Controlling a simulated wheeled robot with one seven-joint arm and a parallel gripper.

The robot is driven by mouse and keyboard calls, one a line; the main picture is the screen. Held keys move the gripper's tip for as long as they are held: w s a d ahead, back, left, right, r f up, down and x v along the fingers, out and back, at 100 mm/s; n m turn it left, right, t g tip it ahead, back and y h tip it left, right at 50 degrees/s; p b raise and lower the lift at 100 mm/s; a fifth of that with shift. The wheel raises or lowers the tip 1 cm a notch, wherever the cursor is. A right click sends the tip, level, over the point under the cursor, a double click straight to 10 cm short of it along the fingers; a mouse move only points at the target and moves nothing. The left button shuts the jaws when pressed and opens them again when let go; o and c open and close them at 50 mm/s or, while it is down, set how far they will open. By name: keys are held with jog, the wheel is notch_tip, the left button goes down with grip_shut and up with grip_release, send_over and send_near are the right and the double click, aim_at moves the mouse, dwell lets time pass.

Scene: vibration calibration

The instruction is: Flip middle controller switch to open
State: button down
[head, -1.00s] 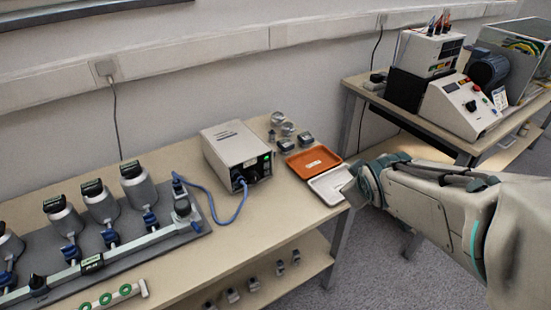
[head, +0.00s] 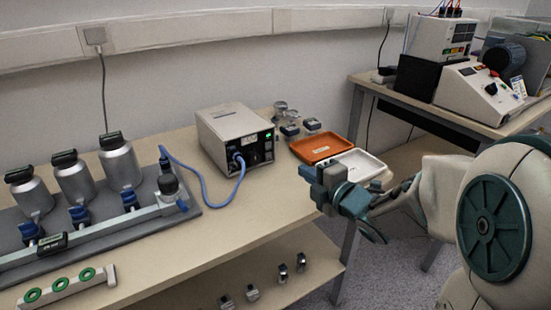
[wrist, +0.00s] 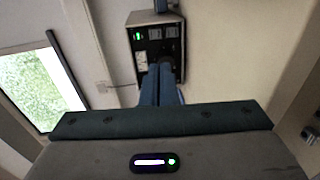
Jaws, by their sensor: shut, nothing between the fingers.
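The controller is a light grey box (head: 228,130) with a black front panel and a green light, standing on the near bench. In the wrist view its front panel (wrist: 146,36) shows a green display and several small dark and pale elements. The switches are too small to tell apart, and I cannot read their positions. My gripper (head: 316,182) is shut and empty, in front of and to the right of the controller, apart from it. In the wrist view the closed fingers (wrist: 164,72) point at the panel and cover its lower middle part.
A blue cable (head: 200,178) runs from the controller's front to the pipe rig (head: 110,222) at left. An orange tray (head: 322,145) and a white tray (head: 362,164) lie right of the controller. Metal parts (head: 285,115) stand behind. A second bench (head: 440,116) is at right.

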aim_at(270, 149)
jog(key=b+x, duration=0.2)
jog(key=x, duration=1.2)
jog(key=shift+d+b, duration=0.1)
jog(key=shift+b, duration=0.2)
jog(key=shift+w, duration=0.1)
